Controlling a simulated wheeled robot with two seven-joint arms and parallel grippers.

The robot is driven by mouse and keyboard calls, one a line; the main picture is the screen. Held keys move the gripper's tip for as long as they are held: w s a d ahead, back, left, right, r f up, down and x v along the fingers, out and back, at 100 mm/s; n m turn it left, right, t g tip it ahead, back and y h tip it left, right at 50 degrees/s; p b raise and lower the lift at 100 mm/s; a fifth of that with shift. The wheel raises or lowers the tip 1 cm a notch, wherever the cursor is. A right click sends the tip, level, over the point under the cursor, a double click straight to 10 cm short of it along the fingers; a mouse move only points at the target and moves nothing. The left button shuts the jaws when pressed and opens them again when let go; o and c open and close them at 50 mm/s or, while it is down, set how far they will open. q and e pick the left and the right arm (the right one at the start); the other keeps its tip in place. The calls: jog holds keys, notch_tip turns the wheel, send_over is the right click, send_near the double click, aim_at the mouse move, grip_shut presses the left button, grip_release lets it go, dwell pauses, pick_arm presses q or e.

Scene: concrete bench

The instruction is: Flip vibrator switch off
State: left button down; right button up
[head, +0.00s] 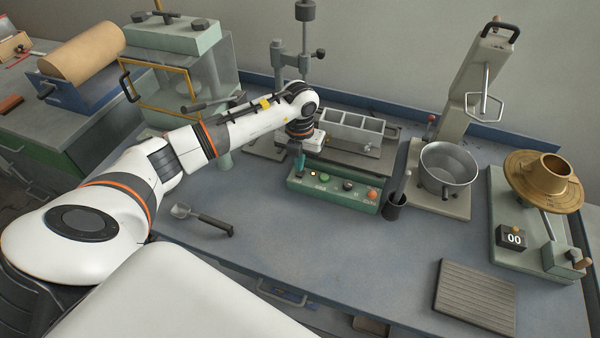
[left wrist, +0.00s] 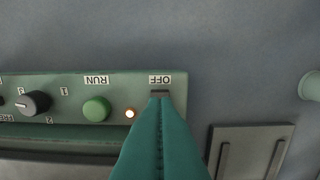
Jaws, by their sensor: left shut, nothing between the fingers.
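The green control box (head: 338,191) stands on the bench below the vibrating table. My left gripper (head: 300,168) is shut and empty, pointing down at the left end of the box. In the left wrist view its green fingertips (left wrist: 160,98) lie over the switch spot beside the OFF label and hide most of the switch. I cannot tell whether they touch it or how it is set.
A triple mould (head: 350,130) sits behind the box. A black cup (head: 394,208) with a rod stands at its right end, near a metal bowl (head: 449,166). A scoop (head: 205,218) lies at left. The bench front is mostly clear.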

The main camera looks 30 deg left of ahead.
aim_at(299, 174)
pick_arm(q)
jog(key=shift+f, duration=0.1)
dwell(0.3)
jog(key=shift+s+f+b, duration=0.1)
jog(key=shift+f+b, duration=0.85)
jog(key=shift+f, duration=0.15)
dwell(0.5)
jog(key=shift+r+p, duration=0.7)
jog(key=shift+r, duration=0.05)
jog(key=shift+r+p, duration=1.8)
jog(key=shift+r, duration=1)
jog(key=shift+f, duration=0.1)
